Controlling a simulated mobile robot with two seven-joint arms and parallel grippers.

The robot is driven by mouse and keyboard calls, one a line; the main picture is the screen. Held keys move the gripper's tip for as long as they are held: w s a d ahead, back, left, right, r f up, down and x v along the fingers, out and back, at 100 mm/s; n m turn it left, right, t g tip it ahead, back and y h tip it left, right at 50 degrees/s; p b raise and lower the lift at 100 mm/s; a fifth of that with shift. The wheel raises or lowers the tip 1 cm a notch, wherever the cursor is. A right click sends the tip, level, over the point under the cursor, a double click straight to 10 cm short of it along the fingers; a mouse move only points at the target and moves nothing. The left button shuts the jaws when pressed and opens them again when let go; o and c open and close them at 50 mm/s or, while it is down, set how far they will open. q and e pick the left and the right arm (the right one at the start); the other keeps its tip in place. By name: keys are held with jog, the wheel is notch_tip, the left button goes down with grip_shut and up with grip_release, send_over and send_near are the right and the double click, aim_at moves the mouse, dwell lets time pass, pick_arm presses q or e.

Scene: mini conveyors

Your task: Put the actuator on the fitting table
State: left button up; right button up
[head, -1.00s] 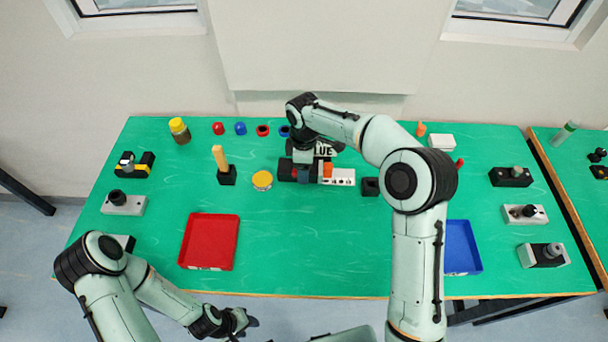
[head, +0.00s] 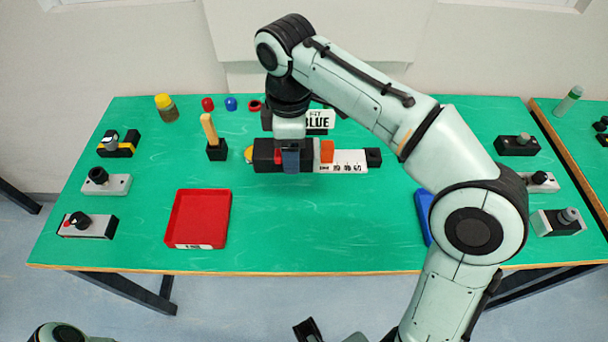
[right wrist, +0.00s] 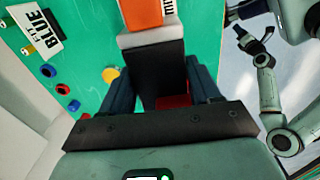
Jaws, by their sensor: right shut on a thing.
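The actuator (head: 342,160) is a long piece with a black block at the left, an orange part and a white labelled part at the right. My right gripper (head: 290,157) is shut on its black block. In the right wrist view the black block (right wrist: 157,70) sits between the two fingers, with the orange part (right wrist: 140,12) beyond. The actuator looks raised above the green table (head: 300,220). A second green table (head: 576,121) shows at the right edge; I cannot tell which is the fitting table. My left gripper (right wrist: 253,42) is small in the right wrist view, its opening unclear.
A red tray (head: 198,218) lies at the left, and a blue tray (head: 424,215) is partly hidden by my right arm. A "FIT BLUE" sign (head: 320,121) stands behind the actuator. Switch-like boxes line both sides. The table's front middle is clear.

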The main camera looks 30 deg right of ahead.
notch_tip(320, 180, down, 15)
jog(key=b, duration=0.3)
jog(key=shift+r+b, duration=0.2)
jog(key=shift+b, duration=0.2)
jog(key=shift+f+b, duration=0.45)
jog(key=shift+f, duration=2.1)
jog(key=shift+f, duration=0.15)
jog(key=o, duration=1.4)
notch_tip(320, 180, up, 12)
jog(key=p, duration=0.2)
jog(key=shift+p, duration=0.35)
